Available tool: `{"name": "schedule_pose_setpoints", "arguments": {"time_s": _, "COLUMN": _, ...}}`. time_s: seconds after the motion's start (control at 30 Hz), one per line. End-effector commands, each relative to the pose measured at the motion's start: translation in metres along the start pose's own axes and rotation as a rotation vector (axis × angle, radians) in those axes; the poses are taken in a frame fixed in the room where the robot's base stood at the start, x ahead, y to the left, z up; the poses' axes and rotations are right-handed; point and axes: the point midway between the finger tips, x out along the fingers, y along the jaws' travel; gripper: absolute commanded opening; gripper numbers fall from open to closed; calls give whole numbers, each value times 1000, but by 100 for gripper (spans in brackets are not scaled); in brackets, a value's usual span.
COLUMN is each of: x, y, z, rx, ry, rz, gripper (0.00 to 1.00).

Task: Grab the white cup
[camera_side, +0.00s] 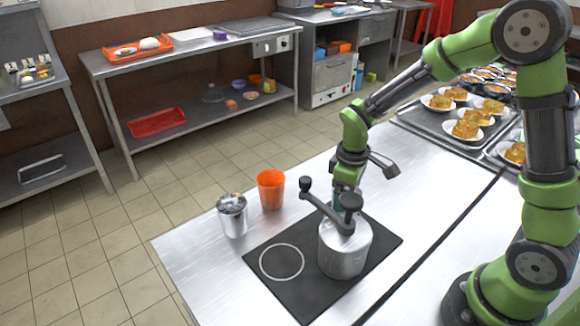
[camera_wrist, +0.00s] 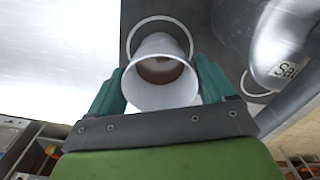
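The white cup (camera_wrist: 160,90) is between the two teal fingers of my gripper (camera_wrist: 160,75) in the wrist view. Its open rim faces the camera and its inside looks brownish. One finger flanks each side, at or very near the wall; I cannot tell whether they press on it. The cup's far end overlaps a white ring (camera_wrist: 138,27) on the dark mat; whether it stands there is unclear. In the side view my gripper is largely hidden behind the metal pot (camera_side: 343,254), and the cup cannot be made out.
The pot, also at the right of the wrist view (camera_wrist: 285,40), has a dark raised handle (camera_side: 322,207). The dark mat (camera_side: 302,293) has an empty ring left of the pot. An orange cup (camera_side: 271,190) and a metal container (camera_side: 232,217) stand behind. Food trays (camera_side: 420,118) are at back right.

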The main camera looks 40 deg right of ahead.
Motion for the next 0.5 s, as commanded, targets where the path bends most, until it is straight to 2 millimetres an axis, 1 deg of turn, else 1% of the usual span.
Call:
{"name": "schedule_pose_setpoints", "arguments": {"time_s": 0.03, "x": 0, "y": 0, "z": 0, "rx": 0, "ry": 0, "rz": 0, "gripper": 74}}
{"name": "schedule_pose_setpoints", "arguments": {"time_s": 0.27, "x": -1, "y": 0, "z": 0, "rx": 0, "ry": 1, "rz": 0, "gripper": 39}}
{"name": "schedule_pose_setpoints", "arguments": {"time_s": 0.5, "x": -2, "y": 0, "z": 0, "rx": 0, "ry": 1, "rz": 0, "gripper": 38}}
